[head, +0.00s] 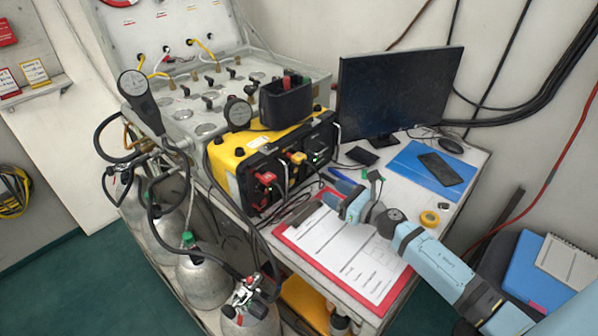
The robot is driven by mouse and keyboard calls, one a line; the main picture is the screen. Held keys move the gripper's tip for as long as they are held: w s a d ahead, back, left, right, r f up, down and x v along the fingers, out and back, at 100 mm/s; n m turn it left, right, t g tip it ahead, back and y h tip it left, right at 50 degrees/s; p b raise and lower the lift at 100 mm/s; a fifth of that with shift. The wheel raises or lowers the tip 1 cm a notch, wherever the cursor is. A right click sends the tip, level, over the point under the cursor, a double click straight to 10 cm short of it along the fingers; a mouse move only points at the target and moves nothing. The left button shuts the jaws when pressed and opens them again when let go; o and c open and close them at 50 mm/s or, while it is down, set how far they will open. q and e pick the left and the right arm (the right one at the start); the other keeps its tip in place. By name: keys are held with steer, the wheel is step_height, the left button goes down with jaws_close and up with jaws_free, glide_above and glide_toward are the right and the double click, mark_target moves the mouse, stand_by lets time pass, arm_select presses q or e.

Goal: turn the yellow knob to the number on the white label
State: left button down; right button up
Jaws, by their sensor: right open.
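A yellow box (229,166) with a black front stands on the desk. A small yellow knob (297,158) sits on that front, between a red part (265,178) and a black part (319,150). A small white label (259,142) is on the box's top edge; its writing is too small to read, and so is the knob's setting. My right gripper (335,192) reaches in from the lower right, above the clipboard and in front of the box. It is open and apart from the knob. My left gripper is not in view.
A red clipboard (290,243) with paper lies below my right arm. A monitor (395,90), blue folder (410,160) and yellow roll (430,218) are to the right. Gas cylinders (203,283), hoses and a gauge (133,84) crowd the left. A black bin (286,103) tops the box.

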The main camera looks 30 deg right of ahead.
mark_target(296, 170)
steer(key=p+x, duration=0.2)
steer(key=x, duration=1.1)
steer(key=shift+a, duration=0.1)
steer(key=c, duration=0.9)
